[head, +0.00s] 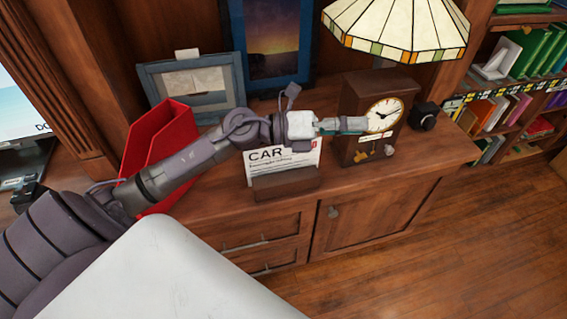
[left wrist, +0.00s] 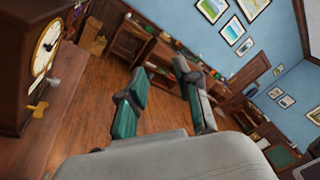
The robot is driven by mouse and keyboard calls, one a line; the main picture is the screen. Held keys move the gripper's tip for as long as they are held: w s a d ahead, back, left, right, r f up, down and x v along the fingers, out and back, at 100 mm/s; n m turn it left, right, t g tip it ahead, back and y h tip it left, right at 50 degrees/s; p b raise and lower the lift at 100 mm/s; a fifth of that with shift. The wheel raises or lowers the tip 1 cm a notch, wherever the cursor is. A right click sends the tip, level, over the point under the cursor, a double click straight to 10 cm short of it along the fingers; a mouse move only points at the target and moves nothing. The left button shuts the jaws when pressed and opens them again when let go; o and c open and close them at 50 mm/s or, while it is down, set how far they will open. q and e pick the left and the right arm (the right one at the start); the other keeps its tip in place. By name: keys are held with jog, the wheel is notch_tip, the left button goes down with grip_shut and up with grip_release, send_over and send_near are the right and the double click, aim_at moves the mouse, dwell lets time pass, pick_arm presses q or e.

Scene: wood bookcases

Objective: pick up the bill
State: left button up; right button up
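The bill (head: 290,163) is a white sheet printed with "CAR" and standing upright in a small wooden holder (head: 286,184) on the cabinet top. Its upper edge is partly hidden behind my left arm. My left gripper (head: 345,125) is above and to the right of the bill, in front of the wooden clock. In the left wrist view, the left gripper's (left wrist: 168,95) two green-padded fingers are apart with nothing between them. The bill does not show in that view. My right gripper is not in view.
A wooden clock (head: 356,95) stands close to the left gripper and also shows in the left wrist view (left wrist: 25,65). A red file holder (head: 160,140) and framed pictures (head: 195,92) stand left and behind. Floor to the right is clear.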

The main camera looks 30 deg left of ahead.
pick_arm(q)
notch_tip(320, 180, down, 2)
jog(key=a+m+g+y, duration=0.2)
jog(key=m+g, duration=0.2)
jog(key=m+g+y, duration=0.3)
jog(key=m+y, duration=0.1)
jog(key=y, duration=0.6)
send_near(283, 152)
jog(key=p+x, duration=0.1)
jog(key=x, duration=0.4)
jog(key=p+x, duration=0.2)
jog(key=x, duration=0.2)
jog(key=shift+w+f, duration=0.1)
jog(key=shift+f, duration=0.3)
jog(key=shift+w+f, duration=0.1)
jog(key=shift+f, duration=0.15)
grip_shut()
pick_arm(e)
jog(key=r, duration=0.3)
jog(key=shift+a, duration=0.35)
